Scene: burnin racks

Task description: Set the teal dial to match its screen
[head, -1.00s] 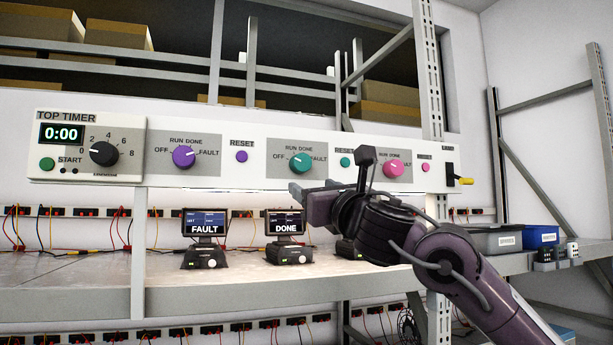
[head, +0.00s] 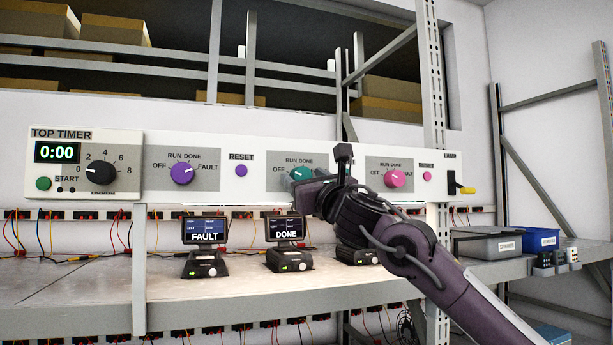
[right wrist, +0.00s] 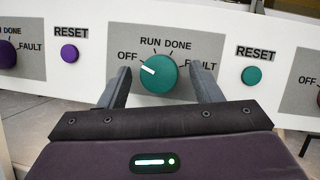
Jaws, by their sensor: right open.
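The teal dial (head: 300,173) is on the white panel, partly covered by my right gripper (head: 302,187) in the head view. In the right wrist view the teal dial (right wrist: 160,76) shows whole, its white mark pointing left and slightly up, toward OFF. My right gripper (right wrist: 163,88) is open, one finger to each side of the dial in that view; I cannot tell whether the fingertips reach around it. The screen (head: 285,229) below the teal dial reads DONE. My left gripper is not in view.
The purple dial (head: 182,173) and pink dial (head: 395,178) sit either side. A teal reset button (right wrist: 251,75) is just right of the teal dial. Another screen (head: 205,231) reads FAULT. The top timer (head: 84,163) shows 0:00. Grey and blue bins stand at right.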

